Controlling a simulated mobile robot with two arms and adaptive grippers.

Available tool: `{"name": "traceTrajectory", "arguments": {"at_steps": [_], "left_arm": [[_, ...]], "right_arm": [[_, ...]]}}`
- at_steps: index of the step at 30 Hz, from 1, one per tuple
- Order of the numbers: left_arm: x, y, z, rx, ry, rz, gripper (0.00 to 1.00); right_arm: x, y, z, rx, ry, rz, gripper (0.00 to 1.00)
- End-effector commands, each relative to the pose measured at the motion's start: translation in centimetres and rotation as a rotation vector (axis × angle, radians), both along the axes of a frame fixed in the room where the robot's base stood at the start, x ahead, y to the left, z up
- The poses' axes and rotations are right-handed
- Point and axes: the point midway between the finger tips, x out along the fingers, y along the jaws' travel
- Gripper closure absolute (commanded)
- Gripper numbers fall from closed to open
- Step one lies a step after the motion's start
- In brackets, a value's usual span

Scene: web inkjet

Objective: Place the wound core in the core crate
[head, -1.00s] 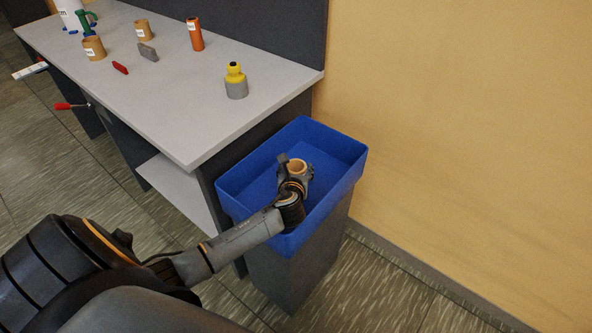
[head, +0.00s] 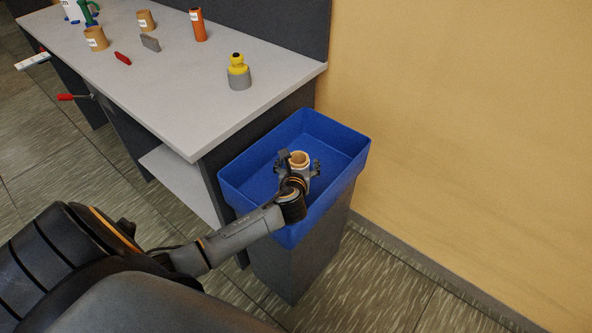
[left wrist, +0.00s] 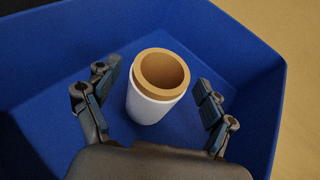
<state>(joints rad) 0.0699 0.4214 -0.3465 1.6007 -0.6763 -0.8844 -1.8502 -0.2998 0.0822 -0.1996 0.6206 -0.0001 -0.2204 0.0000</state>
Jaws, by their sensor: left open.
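The wound core (left wrist: 157,87) is a brown tube with a white wrap around its lower part. It is inside the blue core crate (head: 343,140) and stands roughly upright, a little tilted in the left wrist view. In the head view the core's brown rim (head: 300,158) shows at my gripper. My left gripper (head: 298,166) is down in the crate and open. In the left wrist view its fingers (left wrist: 155,92) stand on either side of the core with a gap on both sides. My right gripper is not in view.
The crate stands on a dark grey base (head: 300,262) beside a grey bench (head: 190,85) and near a yellow wall. On the bench are a yellow-topped bottle (head: 238,74), an orange cylinder (head: 198,25), and brown cores (head: 96,39). Floor at the lower right is clear.

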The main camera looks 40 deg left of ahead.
Motion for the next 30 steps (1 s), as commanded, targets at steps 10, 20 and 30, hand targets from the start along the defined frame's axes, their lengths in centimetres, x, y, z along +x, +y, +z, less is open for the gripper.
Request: {"name": "traceTrajectory", "arguments": {"at_steps": [10,20,30], "left_arm": [[-6.0,-3.3,2.9,-0.001,0.000,-0.002,0.17],[-8.2,-4.5,3.9,0.000,-0.001,0.000,0.17],[-8.1,-4.5,3.9,0.000,-0.001,0.000,0.17]], "right_arm": [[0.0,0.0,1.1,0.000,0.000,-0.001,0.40],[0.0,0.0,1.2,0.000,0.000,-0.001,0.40],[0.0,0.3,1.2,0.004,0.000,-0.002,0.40]]}}
